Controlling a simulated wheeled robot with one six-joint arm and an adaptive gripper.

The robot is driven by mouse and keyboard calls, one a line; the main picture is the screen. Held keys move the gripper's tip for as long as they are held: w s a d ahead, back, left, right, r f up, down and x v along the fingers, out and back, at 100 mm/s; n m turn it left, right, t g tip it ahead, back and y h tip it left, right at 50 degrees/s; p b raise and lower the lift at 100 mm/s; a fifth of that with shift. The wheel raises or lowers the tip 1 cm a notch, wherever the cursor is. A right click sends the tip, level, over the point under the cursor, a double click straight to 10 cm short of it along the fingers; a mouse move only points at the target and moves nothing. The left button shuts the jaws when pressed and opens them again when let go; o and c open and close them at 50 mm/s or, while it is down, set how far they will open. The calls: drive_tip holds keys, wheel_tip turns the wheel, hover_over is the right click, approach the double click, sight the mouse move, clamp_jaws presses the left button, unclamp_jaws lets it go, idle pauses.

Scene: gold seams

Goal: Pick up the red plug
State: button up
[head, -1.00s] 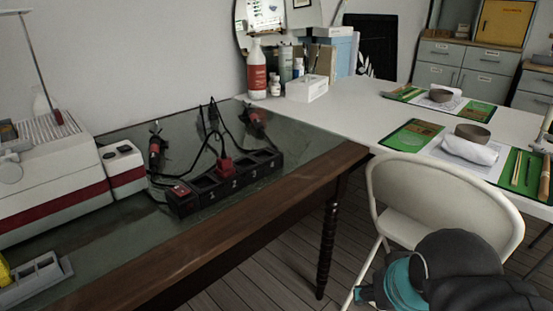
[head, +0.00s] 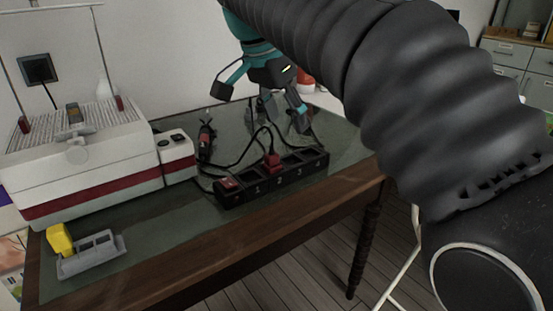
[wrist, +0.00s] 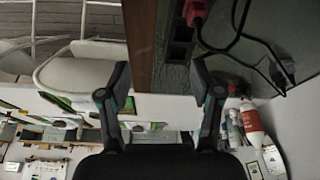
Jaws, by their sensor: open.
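The red plug (head: 271,160) stands in a socket of the black power strip (head: 296,181) on the dark green tabletop, with a black cord running from it. In the wrist view the red plug (wrist: 196,11) shows at the top edge, right of centre. My gripper (head: 260,107) is open and empty, above and behind the strip, apart from the plug. In the wrist view my gripper (wrist: 161,73) has its two fingers spread wide, with the plug beyond the right finger.
A dark plug with red parts (head: 206,138) lies behind the strip. A white machine with a red band (head: 95,180) stands at the left, and a grey holder with a yellow piece (head: 92,257) in front of it. A white bottle with a red label (wrist: 252,125) shows in the wrist view.

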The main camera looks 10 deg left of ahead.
drive_tip(key=m, duration=0.1)
approach(271, 154)
wheel_tip(271, 154, up, 2)
drive_tip(key=s, duration=0.2)
drive_tip(key=a, duration=0.1)
drive_tip(key=shift+m+h, duration=0.3)
drive_tip(key=shift+h, duration=0.1)
drive_tip(key=b+x, duration=0.2)
drive_tip(key=x, duration=0.5)
drive_tip(key=shift+w+f, duration=0.1)
drive_tip(key=shift+w, duration=0.1)
drive_tip(key=shift+w+b+x, duration=0.15)
drive_tip(key=shift+w+x, duration=0.1)
drive_tip(key=shift+x, duration=1.25)
drive_tip(key=shift+w+b+x, duration=0.15)
drive_tip(key=shift+w+x, duration=0.1)
drive_tip(key=shift+x, duration=1.25)
drive_tip(key=shift+a, duration=0.15)
clamp_jaws()
